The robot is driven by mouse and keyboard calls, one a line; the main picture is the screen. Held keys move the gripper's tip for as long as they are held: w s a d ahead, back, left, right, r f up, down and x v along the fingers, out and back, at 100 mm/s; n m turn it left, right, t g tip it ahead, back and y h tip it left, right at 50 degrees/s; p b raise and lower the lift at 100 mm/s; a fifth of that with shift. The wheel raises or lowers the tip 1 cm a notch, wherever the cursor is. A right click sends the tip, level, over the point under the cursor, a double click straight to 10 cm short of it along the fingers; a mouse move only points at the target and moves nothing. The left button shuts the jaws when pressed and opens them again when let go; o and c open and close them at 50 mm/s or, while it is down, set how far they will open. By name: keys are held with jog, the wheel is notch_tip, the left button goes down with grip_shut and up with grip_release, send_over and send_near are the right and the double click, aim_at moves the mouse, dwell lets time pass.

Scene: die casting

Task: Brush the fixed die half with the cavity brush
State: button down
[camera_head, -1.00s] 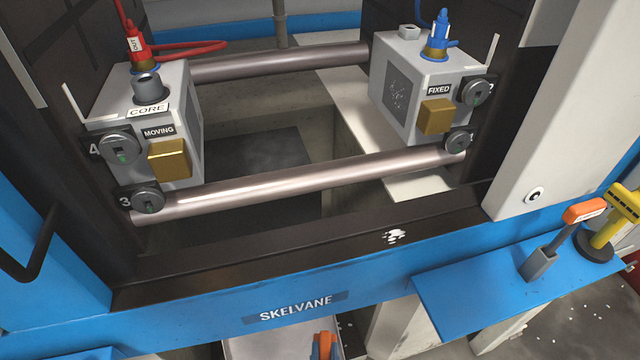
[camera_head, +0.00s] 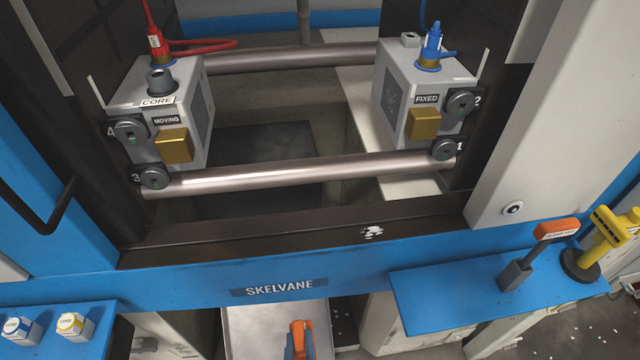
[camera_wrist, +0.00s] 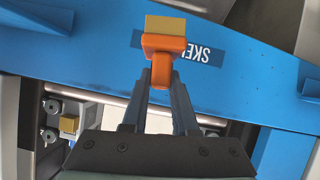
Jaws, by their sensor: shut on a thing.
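The fixed die half (camera_head: 402,95) is a grey block labelled FIXED, with a blue fitting on top and a brass block on its front. Its inner face, turned left, shows a pale speckled patch. My gripper (camera_head: 300,350) is low in the head view, in front of the machine's blue front beam and well apart from the die. It is shut on the orange cavity brush (camera_head: 302,333). In the wrist view the brush (camera_wrist: 163,50) sits between the fingertips (camera_wrist: 160,85), its tan bristle block pointing away from the palm.
The moving die half (camera_head: 190,110) stands opposite at left, with open space between the halves. A lower tie bar (camera_head: 300,174) crosses in front. A blue side shelf (camera_head: 450,300) holds an orange-handled tool (camera_head: 545,240) and a yellow tool (camera_head: 600,240). White flakes (camera_head: 372,232) lie on the dark sill.

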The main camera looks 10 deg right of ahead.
jog(key=shift+d+n+t+h, duration=0.1)
jog(key=shift+n+t+h, duration=0.2)
jog(key=shift+n+h, duration=0.25)
